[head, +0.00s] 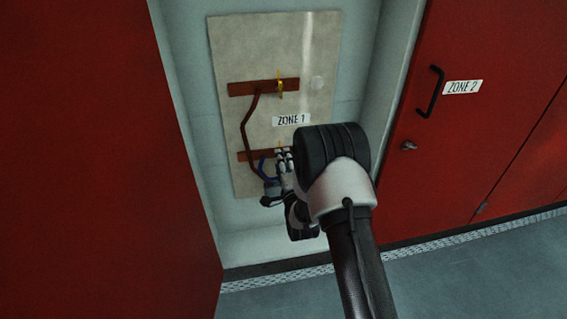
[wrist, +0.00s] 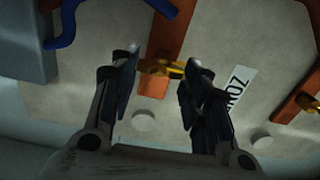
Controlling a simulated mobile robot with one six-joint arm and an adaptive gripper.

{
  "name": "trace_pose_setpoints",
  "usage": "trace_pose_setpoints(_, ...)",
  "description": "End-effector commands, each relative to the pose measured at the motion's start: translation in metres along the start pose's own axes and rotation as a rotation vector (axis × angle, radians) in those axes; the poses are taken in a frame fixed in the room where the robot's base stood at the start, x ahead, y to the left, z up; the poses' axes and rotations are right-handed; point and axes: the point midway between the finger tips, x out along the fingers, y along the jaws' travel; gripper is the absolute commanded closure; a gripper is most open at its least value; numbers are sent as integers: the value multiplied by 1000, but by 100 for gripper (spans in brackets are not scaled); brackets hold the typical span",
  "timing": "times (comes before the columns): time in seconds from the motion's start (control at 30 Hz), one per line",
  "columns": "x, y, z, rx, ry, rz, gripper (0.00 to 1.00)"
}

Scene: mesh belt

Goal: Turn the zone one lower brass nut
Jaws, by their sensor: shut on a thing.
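The zone one lower brass nut (wrist: 172,68) sits on the lower copper-coloured bar (head: 248,156) of the pale panel (head: 240,45). In the wrist view my gripper (wrist: 165,62) has one finger on each side of the nut, shut on it. In the head view my gripper (head: 283,158) is at the right end of the lower bar and hides most of the nut. The upper brass nut (head: 281,86) stands on the upper bar (head: 250,87), clear of my gripper. The ZONE 1 label (head: 291,120) is between the bars.
A brown cable (head: 247,125) runs between the bars. A blue cable (wrist: 64,28) bends close to the lower bar, beside a grey block (wrist: 20,50). Recess walls flank the panel. The red ZONE 2 door (head: 440,160) with a black handle (head: 432,92) stands to the right.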

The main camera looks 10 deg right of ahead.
Motion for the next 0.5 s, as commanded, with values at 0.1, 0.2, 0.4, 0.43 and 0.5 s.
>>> trace_pose_setpoints(0.1, 0, -1, 0, 11, 1, -3, 81)
trace_pose_setpoints(0.2, 0, -1, 0, 14, 1, -3, 81)
trace_pose_setpoints(0.4, 0, -1, 0, 14, 1, -3, 81)
trace_pose_setpoints(0.43, 0, -1, 0, 14, 1, -3, 81)
trace_pose_setpoints(0.5, 1, -1, 0, 13, 1, -3, 56)
